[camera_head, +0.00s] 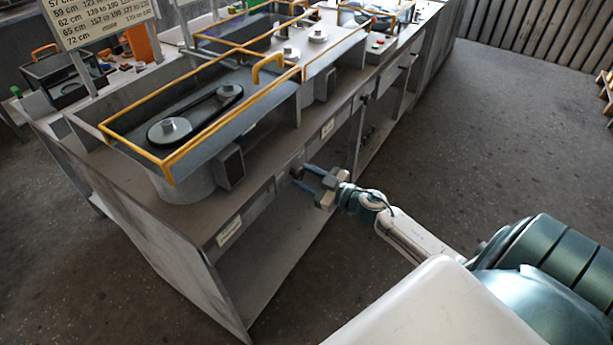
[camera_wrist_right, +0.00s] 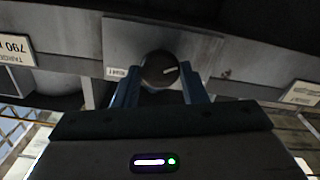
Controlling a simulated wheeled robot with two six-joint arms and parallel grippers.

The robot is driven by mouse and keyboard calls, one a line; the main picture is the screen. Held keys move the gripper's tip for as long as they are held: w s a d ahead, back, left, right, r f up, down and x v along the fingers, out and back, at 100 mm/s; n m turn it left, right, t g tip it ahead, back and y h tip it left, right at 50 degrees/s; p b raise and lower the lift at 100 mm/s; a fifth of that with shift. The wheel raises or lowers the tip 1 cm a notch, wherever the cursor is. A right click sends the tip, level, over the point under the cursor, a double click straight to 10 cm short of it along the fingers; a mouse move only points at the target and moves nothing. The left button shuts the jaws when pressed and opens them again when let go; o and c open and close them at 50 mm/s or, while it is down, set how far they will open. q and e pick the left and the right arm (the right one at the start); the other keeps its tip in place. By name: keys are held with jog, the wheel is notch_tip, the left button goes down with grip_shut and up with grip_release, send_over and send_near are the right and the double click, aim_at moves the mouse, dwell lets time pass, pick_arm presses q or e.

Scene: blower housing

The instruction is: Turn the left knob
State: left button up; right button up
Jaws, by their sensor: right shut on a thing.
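The knob (camera_wrist_right: 159,69) is dark and round with a pale pointer line, mounted on a grey panel below the bench top. In the wrist view it sits between the two blue fingers of my right gripper (camera_wrist_right: 158,88), which is shut on it. The pointer line points to the right and slightly up in that view. In the head view my right gripper (camera_head: 307,178) reaches the front face of the bench, and the knob (camera_head: 296,171) shows only as a small dark spot at the fingertips. My left gripper is not in view.
The long workbench (camera_head: 125,178) carries a belt-and-pulley unit with a yellow-framed guard (camera_head: 135,138). A label plate (camera_head: 229,231) is on the bench front left of my gripper. A slatted wall (camera_head: 545,35) stands at the back right.

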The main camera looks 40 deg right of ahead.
jog(key=n, duration=0.3)
jog(key=shift+n+p, duration=0.3)
jog(key=shift+p, duration=0.05)
jog(key=n, duration=0.4)
jog(key=shift+f+n, duration=0.1)
jog(key=shift+n, duration=0.2)
jog(key=n+b, duration=0.1)
jog(key=n, duration=0.2)
jog(key=shift+f+n, duration=0.1)
jog(key=shift+n, duration=0.2)
jog(key=n+b, duration=0.1)
jog(key=n, duration=0.2)
jog(key=shift+n, duration=0.3)
jog(key=shift+n+b, duration=0.35)
jog(key=shift+n, duration=0.45)
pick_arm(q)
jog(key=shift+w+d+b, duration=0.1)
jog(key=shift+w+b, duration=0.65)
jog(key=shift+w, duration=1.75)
pick_arm(e)
jog(key=shift+n, duration=1.7)
